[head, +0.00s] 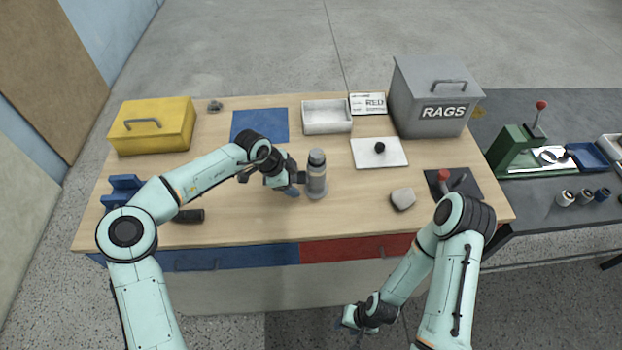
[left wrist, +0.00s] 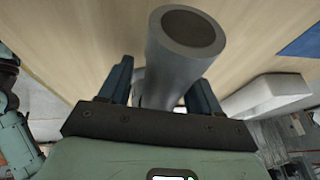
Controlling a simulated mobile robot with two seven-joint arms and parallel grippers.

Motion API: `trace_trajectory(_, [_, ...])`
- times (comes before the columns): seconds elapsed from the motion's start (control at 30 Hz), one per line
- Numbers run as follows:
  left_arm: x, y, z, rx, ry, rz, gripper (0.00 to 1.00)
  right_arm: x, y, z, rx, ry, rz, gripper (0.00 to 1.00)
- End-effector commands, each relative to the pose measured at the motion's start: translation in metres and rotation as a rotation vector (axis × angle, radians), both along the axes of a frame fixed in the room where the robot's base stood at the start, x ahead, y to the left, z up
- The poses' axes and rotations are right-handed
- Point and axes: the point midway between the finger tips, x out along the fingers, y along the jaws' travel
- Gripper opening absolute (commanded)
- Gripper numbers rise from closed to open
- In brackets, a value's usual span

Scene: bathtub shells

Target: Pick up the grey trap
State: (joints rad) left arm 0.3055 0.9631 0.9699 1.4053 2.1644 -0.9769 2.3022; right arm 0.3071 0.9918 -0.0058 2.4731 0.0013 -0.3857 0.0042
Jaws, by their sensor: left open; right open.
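The grey trap (head: 317,172) stands upright on the wooden table, a grey cylinder with a wider foot. My left gripper (head: 300,183) is right beside it, on its left side. In the left wrist view the trap (left wrist: 183,55) rises between the two blue fingers of my left gripper (left wrist: 160,85), which are apart. Whether either finger touches the trap I cannot tell, and its lower part is hidden behind the gripper. My right gripper (head: 347,324) is open and empty, low in front of the table, away from the trap.
A blue mat (head: 262,122) and a white tray (head: 326,117) lie behind the trap. A grey RAGS box (head: 435,90) and a yellow box (head: 150,125) stand at the back corners. A pale stone-like piece (head: 403,199) lies to the right, with bare wood between.

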Motion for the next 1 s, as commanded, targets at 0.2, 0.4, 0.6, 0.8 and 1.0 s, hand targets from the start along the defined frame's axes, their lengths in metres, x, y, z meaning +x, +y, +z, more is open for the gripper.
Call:
trace_trajectory(0.2, [0.0001,0.0003,-0.001,0.0,0.0,0.0,0.63,0.0005,-0.0001,0.0004,0.0,0.0,0.0,0.43])
trace_trajectory(0.4, [0.0002,0.0003,-0.0037,0.0,-0.001,0.0,0.63,0.0011,0.0,0.0009,0.0,-0.001,0.0,0.43])
trace_trajectory(0.6, [0.0001,0.0002,-0.0047,0.0,0.0,0.0,0.63,0.0012,0.0,0.001,0.0,-0.001,0.0,0.43])
trace_trajectory(0.8, [0.0,0.0002,-0.0047,0.0,0.0,0.0,0.4,0.0012,-0.0001,0.0009,0.0,-0.001,0.0,0.43])
trace_trajectory(1.0, [0.0001,0.0,-0.0043,-0.001,-0.001,0.0,0.02,0.0011,0.0001,0.0009,0.0,-0.001,0.0,0.43])
